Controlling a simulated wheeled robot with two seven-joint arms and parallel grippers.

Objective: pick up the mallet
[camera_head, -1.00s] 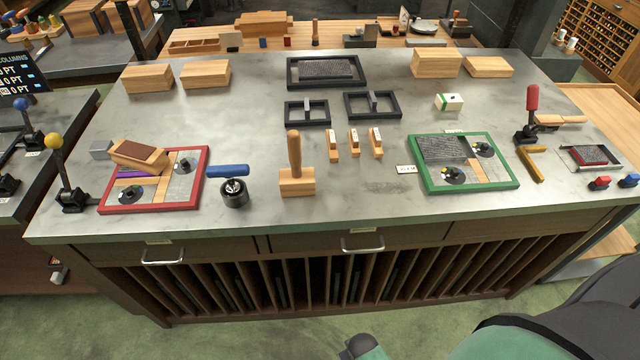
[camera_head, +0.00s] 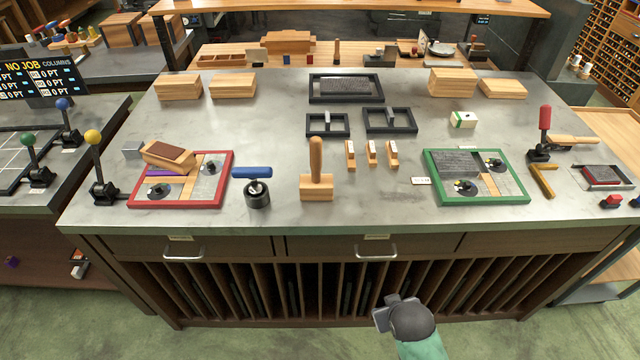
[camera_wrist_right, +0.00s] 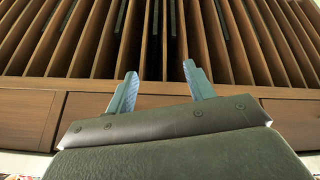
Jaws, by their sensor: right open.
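The wooden mallet (camera_head: 316,186) stands on the grey worktop near its front edge, head down and handle upright. My right gripper (camera_head: 384,312) is low in front of the bench, below the worktop and to the right of the mallet, well apart from it. In the right wrist view its two blue-grey fingers (camera_wrist_right: 160,86) are spread with nothing between them. That view faces the bench's slotted front, and the mallet does not show in it. My left gripper is not in view.
A black pot with a blue-handled tool (camera_head: 257,193) stands left of the mallet. A red-framed tray (camera_head: 228,178) is farther left and a green-framed tray (camera_head: 520,192) is to the right. Small wooden blocks (camera_head: 370,153) stand behind right. Drawer handles (camera_head: 376,251) jut from the front.

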